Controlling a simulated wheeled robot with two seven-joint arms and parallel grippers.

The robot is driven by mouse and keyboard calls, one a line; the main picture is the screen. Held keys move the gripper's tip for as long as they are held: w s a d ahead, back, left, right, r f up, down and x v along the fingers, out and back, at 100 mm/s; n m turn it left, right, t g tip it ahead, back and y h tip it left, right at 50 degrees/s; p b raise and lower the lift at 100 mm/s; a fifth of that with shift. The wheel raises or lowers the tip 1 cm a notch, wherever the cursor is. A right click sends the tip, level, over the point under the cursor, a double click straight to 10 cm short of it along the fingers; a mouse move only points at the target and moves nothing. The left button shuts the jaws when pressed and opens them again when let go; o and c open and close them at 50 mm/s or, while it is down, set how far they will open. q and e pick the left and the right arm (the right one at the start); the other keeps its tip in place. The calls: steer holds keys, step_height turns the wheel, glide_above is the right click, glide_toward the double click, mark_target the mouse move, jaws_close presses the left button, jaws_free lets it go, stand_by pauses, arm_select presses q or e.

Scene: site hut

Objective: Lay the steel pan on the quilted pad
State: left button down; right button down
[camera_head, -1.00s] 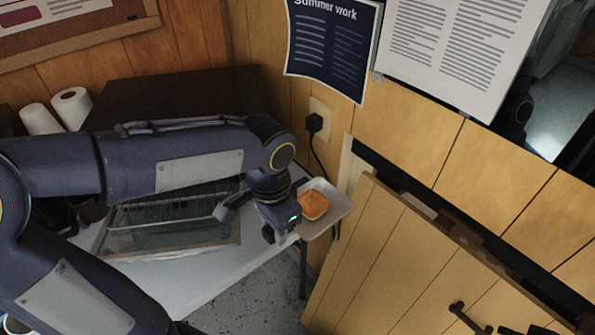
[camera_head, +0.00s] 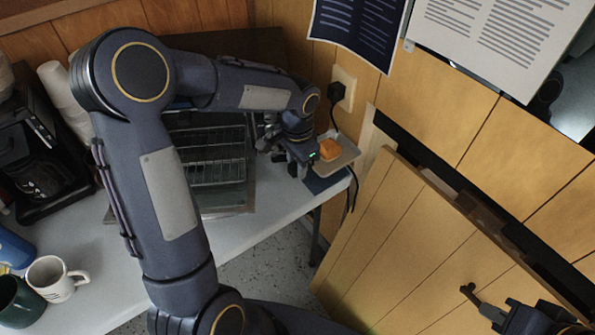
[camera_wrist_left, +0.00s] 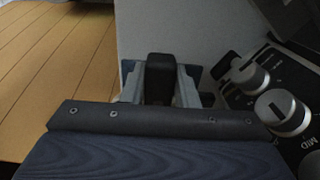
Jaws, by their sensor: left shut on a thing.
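The steel pan (camera_head: 347,154) is a small shallow grey tray with an orange piece of food (camera_head: 329,150) in it, at the table's right end. My left gripper (camera_head: 298,164) is shut on the pan at its left side. The quilted pad (camera_head: 322,182) is dark blue and shows partly from under the pan; whether the pan touches it I cannot tell. In the left wrist view a dark block (camera_wrist_left: 161,78) sits between the fingers, and the pan's food is out of sight. My right gripper (camera_head: 545,318) is at the lower right, partly cut off, its jaws unclear.
An open toaster oven with wire racks (camera_head: 212,160) stands left of the gripper; its knobs (camera_wrist_left: 282,110) show in the left wrist view. A socket with a black plug (camera_head: 338,92) is on the wall behind. A white mug (camera_head: 52,278) and coffee maker (camera_head: 35,160) stand left.

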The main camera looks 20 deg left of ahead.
arm_select(q)
steer(key=shift+w+a+f, duration=0.1)
steer(key=shift+w+f, duration=0.1)
steer(key=shift+w, duration=0.05)
steer(key=shift+w+f, duration=0.2)
steer(key=shift+f, duration=1.55)
steer(key=shift+f+b, duration=0.15)
steer(key=shift+b, duration=0.15)
steer(key=c, duration=1.1)
jaws_free()
